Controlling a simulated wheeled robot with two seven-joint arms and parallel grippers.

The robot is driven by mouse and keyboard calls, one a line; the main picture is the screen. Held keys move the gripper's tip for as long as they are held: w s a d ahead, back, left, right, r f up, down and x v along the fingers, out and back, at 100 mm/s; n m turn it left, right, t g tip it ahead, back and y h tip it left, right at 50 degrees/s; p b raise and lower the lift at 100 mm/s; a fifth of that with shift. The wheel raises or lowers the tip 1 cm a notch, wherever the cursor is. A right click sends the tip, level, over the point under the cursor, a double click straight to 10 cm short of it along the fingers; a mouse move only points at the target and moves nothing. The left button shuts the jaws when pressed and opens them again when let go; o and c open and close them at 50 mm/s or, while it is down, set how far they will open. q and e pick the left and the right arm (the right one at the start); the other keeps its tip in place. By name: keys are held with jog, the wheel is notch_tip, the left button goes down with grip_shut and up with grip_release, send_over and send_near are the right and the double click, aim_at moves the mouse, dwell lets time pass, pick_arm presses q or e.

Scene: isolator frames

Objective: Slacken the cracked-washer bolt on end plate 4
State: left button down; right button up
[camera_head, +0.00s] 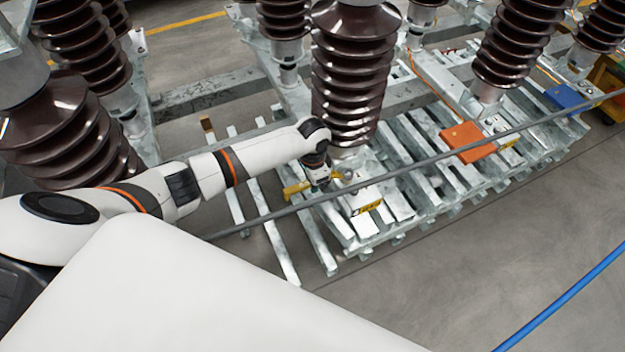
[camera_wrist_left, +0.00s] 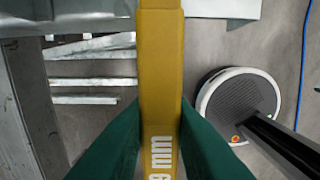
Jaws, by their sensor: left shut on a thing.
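My left gripper (camera_head: 318,181) reaches in from the left to the near end of an insulator frame, below a brown ribbed insulator (camera_head: 352,75). It is shut on a yellow wrench (camera_head: 294,190), which sticks out on both sides of it. In the left wrist view the dark green fingers (camera_wrist_left: 160,125) clamp the yellow wrench (camera_wrist_left: 161,60), marked in white with "9 mm" readable. An end plate (camera_head: 362,222) with a yellow label is just right of the gripper; its number is unreadable. The cracked-washer bolt cannot be made out. My right gripper is out of view.
A grey rail (camera_head: 430,161) crosses in front of the slatted metal frames. A blue hose (camera_head: 565,296) lies on the open floor at lower right. Several more insulators stand behind.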

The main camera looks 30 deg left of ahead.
pick_arm(q)
jog(key=shift+f+b, duration=0.7)
jog(key=shift+f, duration=0.4)
dwell(0.3)
dwell(0.3)
jog(key=s+d+n+p, duration=0.1)
jog(key=d+n+p, duration=0.8)
jog(key=d+n, duration=0.2)
jog(key=shift+s+n, duration=0.15)
jog(key=shift+n, duration=0.45)
jog(key=shift+r, duration=0.1)
notch_tip(320, 180, up, 2)
jog(key=shift+r+p, duration=0.1)
jog(key=shift+p, duration=1.15)
